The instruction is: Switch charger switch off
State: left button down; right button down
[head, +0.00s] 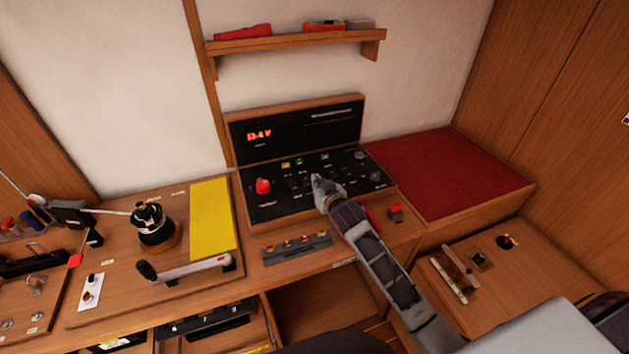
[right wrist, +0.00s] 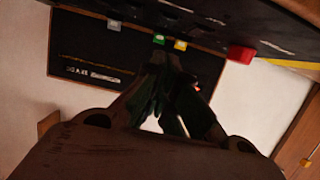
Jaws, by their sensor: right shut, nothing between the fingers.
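The black control panel (head: 285,187) carries rows of small switches, a big red knob (head: 263,186) and green and yellow indicators. I cannot read its labels, so I cannot tell which switch is the charger switch or how it is set. My right gripper (head: 317,181) is shut and empty, with its tips at the middle of the panel, hiding some switches behind it. In the right wrist view, the shut fingers (right wrist: 165,95) point past the panel's edge (right wrist: 200,22), with the green (right wrist: 159,40) and yellow (right wrist: 180,44) indicators near the tips. Contact cannot be told. My left gripper is not in view.
A yellow sheet (head: 211,217) and a black winch (head: 151,224) lie to the left, a red cushion (head: 448,180) to the right. A wooden shelf (head: 292,41) is above.

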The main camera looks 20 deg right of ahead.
jog(key=v, duration=0.3)
jog(key=shift+f, duration=0.3)
dwell(0.6)
